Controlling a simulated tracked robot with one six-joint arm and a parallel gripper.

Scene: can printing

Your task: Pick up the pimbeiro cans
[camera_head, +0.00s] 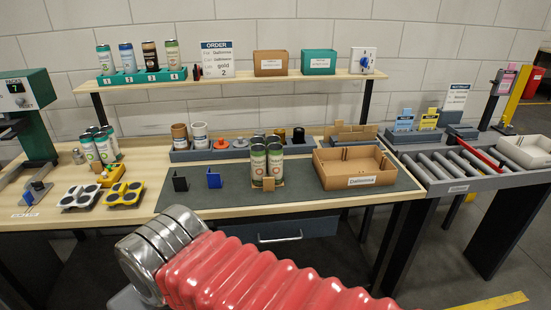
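No can label is legible as "pimbeiro", so I cannot tell which cans carry that name. Green-and-cream cans (258,162) stand upright, close together, in a small brown carrier on the dark mat (225,190). White-and-green cans (104,148) stand in a group on the left of the table. Several cans in different colours (149,57) stand in a teal numbered rack (142,77) on the upper shelf. My red ribbed arm and its silver joint cross the bottom of the picture, below the table edge. My gripper's fingers are not in view.
A cardboard box (357,182) sits right of the mat cans. Yellow and white four-hole carriers (124,193) lie at left, near a green press (34,115). A roller conveyor (455,166) adjoins at right. Two small stands, black and blue (214,180), occupy the mat's left part.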

